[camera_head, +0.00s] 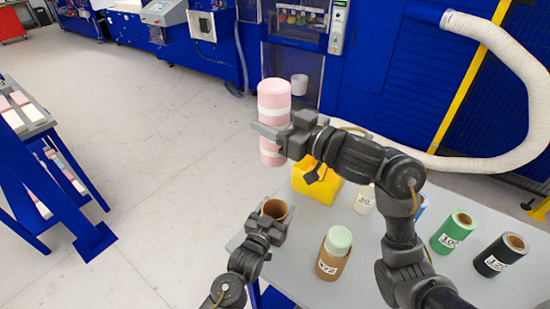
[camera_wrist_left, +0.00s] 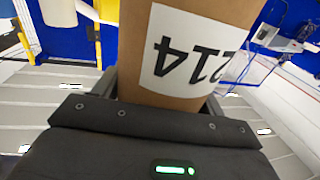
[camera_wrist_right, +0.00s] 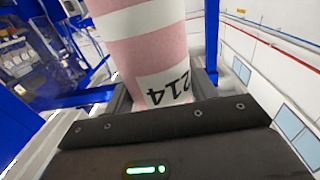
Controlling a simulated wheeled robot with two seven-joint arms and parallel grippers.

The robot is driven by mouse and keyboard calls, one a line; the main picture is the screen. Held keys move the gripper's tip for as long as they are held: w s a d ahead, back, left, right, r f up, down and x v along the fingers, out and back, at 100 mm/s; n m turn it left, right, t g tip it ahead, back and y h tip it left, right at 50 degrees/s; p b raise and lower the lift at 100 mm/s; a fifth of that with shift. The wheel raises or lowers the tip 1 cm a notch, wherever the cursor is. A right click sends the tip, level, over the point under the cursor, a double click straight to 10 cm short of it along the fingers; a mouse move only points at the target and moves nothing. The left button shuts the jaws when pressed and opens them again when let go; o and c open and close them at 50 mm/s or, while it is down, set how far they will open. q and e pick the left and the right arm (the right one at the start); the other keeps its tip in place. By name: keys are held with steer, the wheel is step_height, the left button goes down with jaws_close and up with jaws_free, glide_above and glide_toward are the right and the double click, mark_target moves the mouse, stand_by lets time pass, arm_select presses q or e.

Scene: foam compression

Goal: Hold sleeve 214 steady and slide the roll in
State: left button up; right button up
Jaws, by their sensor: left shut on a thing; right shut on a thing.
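Sleeve 214 is a brown cardboard tube; its open top (camera_head: 275,208) shows in the head view. In the left wrist view the sleeve (camera_wrist_left: 190,45) shows its white 214 label between the fingers. My left gripper (camera_head: 268,228) is shut on the sleeve at the table's near left corner. The roll (camera_head: 274,97) is pink with white bands and stands upright, well above the sleeve. In the right wrist view the roll (camera_wrist_right: 150,40) shows a 214 label. My right gripper (camera_head: 280,133) is shut on the roll around its middle. The sleeve's inside looks empty and dark.
My right arm crosses above the table.

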mark_target(275, 166)
step_height(275, 166, down, 13)
steer(key=shift+f, duration=0.1)
steer(key=shift+f, duration=2.1)
steer(key=shift+f, duration=0.75)
steer(key=shift+f, duration=0.55)
steer(key=shift+s+f, duration=0.1)
